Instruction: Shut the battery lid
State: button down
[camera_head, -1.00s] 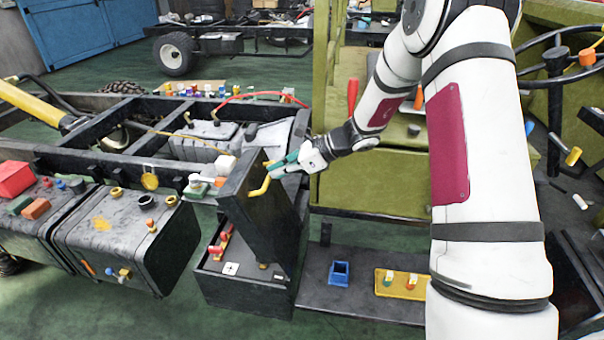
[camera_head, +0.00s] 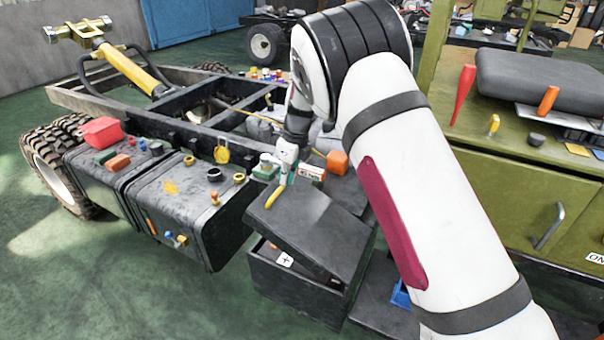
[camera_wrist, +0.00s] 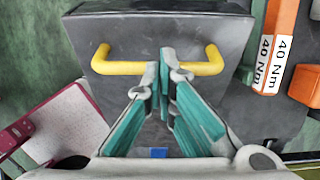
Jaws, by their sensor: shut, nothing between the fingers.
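The battery lid (camera_head: 312,222) is a dark grey slab, tilted over the battery box (camera_head: 290,290). A gap shows between them, with a white marked patch inside. The lid's yellow handle (camera_head: 275,197) sits near its upper left edge. My gripper (camera_head: 283,178) is at the handle, its teal fingers pointing down. In the wrist view, my gripper (camera_wrist: 163,66) is shut and empty, with its fingertips together over the middle of the yellow handle (camera_wrist: 125,68) on the lid (camera_wrist: 205,32). Whether the tips touch the handle or lid, I cannot tell.
An orange block (camera_head: 337,162) stands just behind the lid. A dark tank (camera_head: 185,215) with caps and fittings is to the left. A green cabinet (camera_head: 500,190) stands at the right. A blue holder (camera_head: 401,295) is partly hidden by my arm.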

jog(key=w+a+f+h+b, duration=0.1)
jog(key=a+f+b, duration=0.1)
jog(key=f+b, duration=0.2)
jog(key=w+a+f+g+b, duration=0.1)
jog(key=w+a+f+b, duration=0.1)
jog(key=f, duration=0.7)
jog(key=shift+a+h+b, duration=0.4)
jog(key=shift+a+b, duration=0.2)
jog(key=shift+b, duration=0.35)
jog(key=shift+s+f, duration=0.1)
jog(key=shift+s, duration=0.05)
